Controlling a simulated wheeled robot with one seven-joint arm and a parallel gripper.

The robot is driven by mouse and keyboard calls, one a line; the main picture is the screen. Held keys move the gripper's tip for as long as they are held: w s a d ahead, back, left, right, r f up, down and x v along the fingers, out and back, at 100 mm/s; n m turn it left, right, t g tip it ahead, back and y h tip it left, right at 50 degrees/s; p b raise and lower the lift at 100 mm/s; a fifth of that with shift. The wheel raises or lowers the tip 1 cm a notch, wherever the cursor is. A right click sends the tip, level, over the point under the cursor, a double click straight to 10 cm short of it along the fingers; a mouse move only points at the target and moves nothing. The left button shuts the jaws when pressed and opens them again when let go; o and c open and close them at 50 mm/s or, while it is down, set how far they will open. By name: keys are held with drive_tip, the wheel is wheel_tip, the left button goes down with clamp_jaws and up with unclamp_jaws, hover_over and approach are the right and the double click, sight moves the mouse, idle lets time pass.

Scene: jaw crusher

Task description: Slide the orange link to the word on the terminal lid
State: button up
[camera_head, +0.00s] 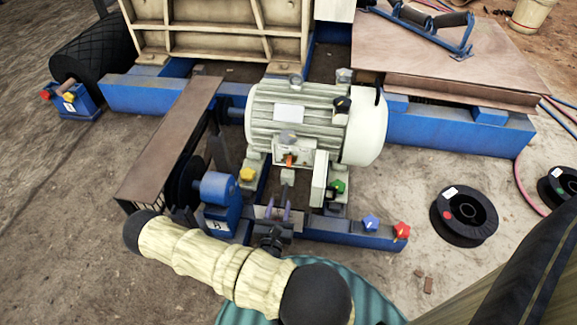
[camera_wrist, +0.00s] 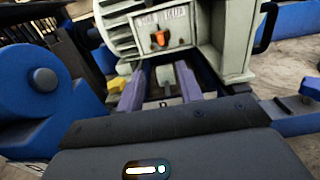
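The orange link (camera_head: 290,160) sits in the pale terminal box (camera_head: 303,150) on the side of the grey-green motor (camera_head: 290,118). In the wrist view the orange link (camera_wrist: 160,38) lies below two small dark words on a pale plate (camera_wrist: 176,28), too blurred to read surely. A pale green panel, apparently the terminal lid (camera_head: 319,178), stands at the right of the box; it also shows in the wrist view (camera_wrist: 232,42). My gripper (camera_head: 279,212) has its purple fingers apart and empty, in front of and below the link; in the wrist view (camera_wrist: 160,88) they point toward it.
A blue bearing housing (camera_head: 220,190) stands close left of my gripper. Yellow (camera_head: 247,174) and green (camera_head: 338,186) knobs flank the motor's front. Blue (camera_head: 371,223) and red (camera_head: 401,230) knobs sit on the blue beam. A black spool (camera_head: 464,214) lies right.

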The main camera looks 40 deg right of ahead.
sight(289, 164)
drive_tip(key=b+x, duration=0.7)
drive_tip(key=x, duration=0.9)
drive_tip(key=shift+f, duration=0.15)
drive_tip(key=shift+w+d, duration=0.3)
drive_tip(key=shift+d, duration=0.2)
clamp_jaws()
